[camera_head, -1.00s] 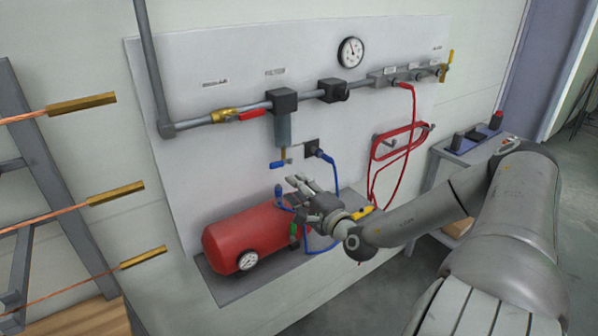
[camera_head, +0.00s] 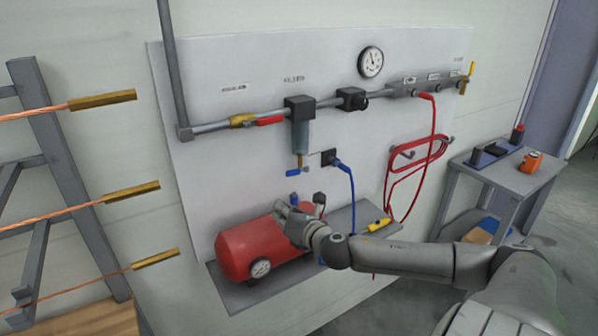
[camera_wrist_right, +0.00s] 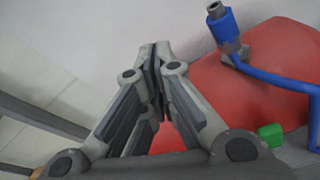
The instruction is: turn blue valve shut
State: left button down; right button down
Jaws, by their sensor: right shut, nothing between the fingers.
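A small valve with a blue handle (camera_head: 296,172) hangs under the filter on the wall panel. Another blue-topped fitting (camera_head: 294,199) stands by the red tank (camera_head: 250,250). In the right wrist view a blue-topped grey fitting (camera_wrist_right: 222,22) with a blue bar or hose rises in front of the red tank (camera_wrist_right: 210,95), right of my fingers. My right gripper (camera_head: 281,209) is over the tank's upper side, below the hanging valve and apart from it. Its fingertips meet in the wrist view (camera_wrist_right: 157,62), with nothing held. My left gripper is out of view.
A pipe with a yellow valve and red handle (camera_head: 262,121) crosses the panel. A red hose (camera_head: 420,155) hangs on hooks at right. A yellow tool (camera_head: 379,224) lies on the shelf. A grey side table (camera_head: 490,165) stands right. Copper rods (camera_head: 60,210) are at left.

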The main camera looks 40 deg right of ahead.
jog(key=m, duration=0.5)
jog(key=w+a+r+m+y, duration=0.1)
jog(key=m, duration=0.2)
jog(key=shift+t+b, duration=0.3)
jog(key=shift+t, duration=0.1)
jog(key=s+d+r+m+t+h+b, duration=0.1)
jog(key=d+r+m+t, duration=0.15)
jog(key=m, duration=0.55)
jog(key=s+d+r+m+t, duration=0.1)
jog(key=d+r+m, duration=0.15)
jog(key=m, duration=0.65)
notch_tip(320, 180, up, 6)
jog(key=m+t+h+p, duration=0.1)
jog(key=m+h+p, duration=0.2)
jog(key=m, duration=0.5)
send_over(298, 172)
jog(key=s+a, duration=0.1)
jog(key=s, duration=0.1)
jog(key=shift+w+f, duration=0.1)
jog(key=f, duration=0.3)
jog(key=f+p, duration=0.1)
jog(key=shift+a+f, duration=0.2)
jog(key=shift+a, duration=0.1)
jog(key=shift+f, duration=0.1)
